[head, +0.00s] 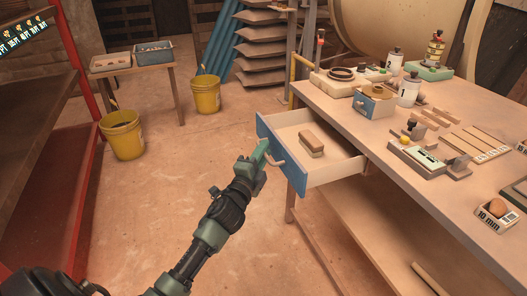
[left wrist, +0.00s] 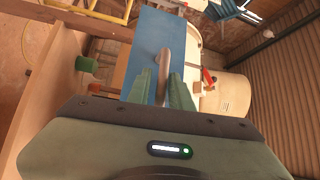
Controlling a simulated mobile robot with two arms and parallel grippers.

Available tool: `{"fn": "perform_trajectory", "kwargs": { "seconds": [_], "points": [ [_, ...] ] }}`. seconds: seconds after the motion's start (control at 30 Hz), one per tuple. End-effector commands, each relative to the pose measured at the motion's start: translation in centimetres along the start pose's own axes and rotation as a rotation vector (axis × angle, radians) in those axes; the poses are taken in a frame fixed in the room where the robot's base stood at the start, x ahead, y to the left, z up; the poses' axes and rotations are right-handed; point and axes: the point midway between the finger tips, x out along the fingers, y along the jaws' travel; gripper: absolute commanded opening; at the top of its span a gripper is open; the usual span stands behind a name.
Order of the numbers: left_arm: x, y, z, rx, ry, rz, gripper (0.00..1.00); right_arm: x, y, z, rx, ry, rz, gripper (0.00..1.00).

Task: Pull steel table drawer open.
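The steel table (head: 455,165) stands at the right in the head view. Its drawer (head: 340,140) is pulled well out, with a blue front (head: 293,176) and pale inside. A brown block-shaped object (head: 311,143) lies in the drawer. My left gripper (head: 264,153) is at the drawer front, at its light handle (head: 279,161). In the left wrist view the handle (left wrist: 164,62) runs between the two green fingers (left wrist: 164,88), which are close on either side of it, against the blue front (left wrist: 147,40). My right gripper is not in view.
The tabletop holds bottles, a small blue-fronted box (head: 373,103), boards and labelled trays. Yellow buckets (head: 122,136) and a small side table (head: 133,65) stand at the left. A red-framed shelf (head: 45,170) borders the left. The floor between is clear.

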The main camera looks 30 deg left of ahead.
Motion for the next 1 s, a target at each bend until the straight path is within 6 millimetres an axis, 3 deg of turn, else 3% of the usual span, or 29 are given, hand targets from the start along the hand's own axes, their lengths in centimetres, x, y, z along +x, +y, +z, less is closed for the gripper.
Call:
{"fn": "perform_trajectory", "kwargs": {
  "seconds": [0.37, 0.8, 1.0],
  "points": [
    [-0.2, -0.1, 0.0, 0.0, -0.001, -0.001, 0.32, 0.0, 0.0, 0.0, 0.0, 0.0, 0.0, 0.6],
    [-6.7, 0.0, 0.0, -0.001, -0.001, 0.001, 0.32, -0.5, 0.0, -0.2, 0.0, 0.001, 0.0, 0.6],
    [-7.8, 0.0, 0.0, 0.001, 0.0, -0.001, 0.32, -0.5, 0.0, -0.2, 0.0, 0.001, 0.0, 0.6]
  ]
}}
